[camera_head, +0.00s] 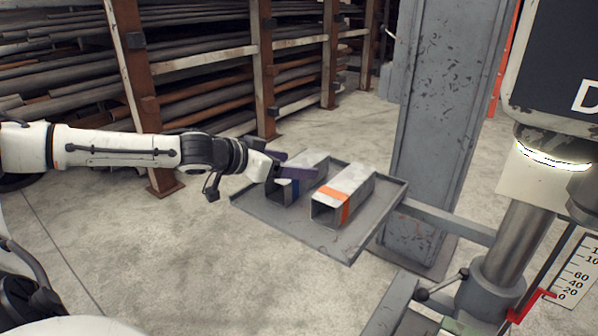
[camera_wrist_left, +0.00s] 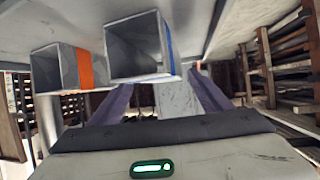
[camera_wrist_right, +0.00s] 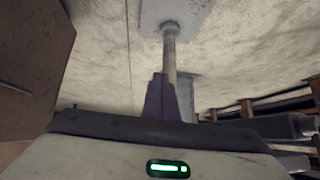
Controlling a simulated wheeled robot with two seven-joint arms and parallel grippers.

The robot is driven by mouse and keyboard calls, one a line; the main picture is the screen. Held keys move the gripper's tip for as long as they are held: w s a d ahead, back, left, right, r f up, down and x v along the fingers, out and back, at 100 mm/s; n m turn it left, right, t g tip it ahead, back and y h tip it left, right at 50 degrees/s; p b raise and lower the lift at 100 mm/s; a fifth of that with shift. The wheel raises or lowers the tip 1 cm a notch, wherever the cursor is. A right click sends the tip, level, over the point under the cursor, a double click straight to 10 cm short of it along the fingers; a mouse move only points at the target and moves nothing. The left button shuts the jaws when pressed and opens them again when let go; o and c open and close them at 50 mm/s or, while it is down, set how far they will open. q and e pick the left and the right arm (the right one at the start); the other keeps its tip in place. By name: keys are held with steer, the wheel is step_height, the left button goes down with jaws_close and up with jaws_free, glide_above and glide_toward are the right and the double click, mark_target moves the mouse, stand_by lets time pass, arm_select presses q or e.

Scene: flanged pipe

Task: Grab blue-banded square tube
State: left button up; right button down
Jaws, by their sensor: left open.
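The blue-banded square tube (camera_head: 312,163) lies on the left side of a grey tray, beside an orange-banded tube (camera_head: 352,186). In the left wrist view the open end of the blue-banded tube (camera_wrist_left: 136,48) shows close to the fingertips of the left gripper (camera_wrist_left: 164,80). Whether a finger touches it I cannot tell. My right gripper (camera_wrist_right: 172,92) shows only in its wrist view, with its fingers close together and no tube in them.
The tray (camera_head: 298,232) has a low raised rim. A grey column (camera_head: 432,110) stands behind it. A machine with a post (camera_head: 518,230) is at right. Racks of pipes (camera_head: 200,75) line the back left. The floor left of the tray is clear.

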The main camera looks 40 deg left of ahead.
arm_select(q)
steer(key=c, duration=1.6)
steer(key=shift+c, duration=0.2)
steer(key=shift+r, duration=0.15)
